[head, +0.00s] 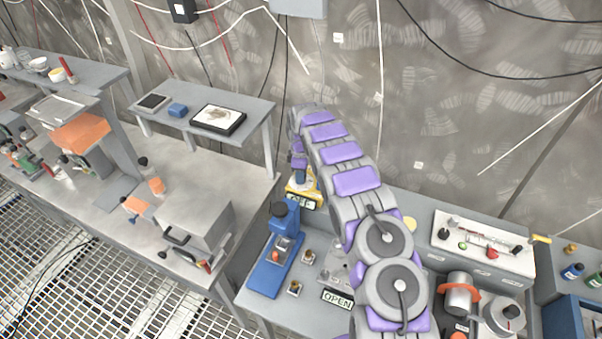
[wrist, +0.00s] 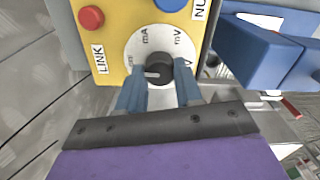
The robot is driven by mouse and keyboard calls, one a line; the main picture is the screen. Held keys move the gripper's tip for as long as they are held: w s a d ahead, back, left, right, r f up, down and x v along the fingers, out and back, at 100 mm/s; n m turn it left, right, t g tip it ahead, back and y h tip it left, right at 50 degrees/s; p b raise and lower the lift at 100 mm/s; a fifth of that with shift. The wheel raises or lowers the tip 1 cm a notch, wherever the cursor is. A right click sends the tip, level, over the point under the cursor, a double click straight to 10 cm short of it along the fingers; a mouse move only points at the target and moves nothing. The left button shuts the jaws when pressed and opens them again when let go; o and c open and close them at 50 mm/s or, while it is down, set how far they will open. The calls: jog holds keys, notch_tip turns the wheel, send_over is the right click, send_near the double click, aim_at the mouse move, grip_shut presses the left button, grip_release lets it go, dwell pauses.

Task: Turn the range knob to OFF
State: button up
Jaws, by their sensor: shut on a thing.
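The yellow meter box (wrist: 112,60) fills the top of the wrist view, with a round white dial (wrist: 160,40) marked mA and mV. The fingers hide the dial's lower part, and I cannot read the label there. In the head view the box (head: 292,190) stands at the bench's back, with my gripper (head: 299,172) over it.
A red button (wrist: 91,18) and a LINK label share the box face. A blue device (head: 270,262) stands close by on the bench, with small brass knobs and an OPEN sign (head: 337,299) to its right. The wall is just behind.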

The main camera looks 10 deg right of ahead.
jog(key=shift+w+r+n, duration=0.2)
jog(key=shift+n, duration=0.1)
jog(key=o, duration=1)
jog(key=shift+s+f, duration=0.1)
jog(key=shift+f, duration=0.05)
jog(key=shift+o, duration=0.2)
notch_tip(320, 180, up, 17)
jog(key=shift+r, duration=0.2)
jog(key=shift+a+f, duration=0.1)
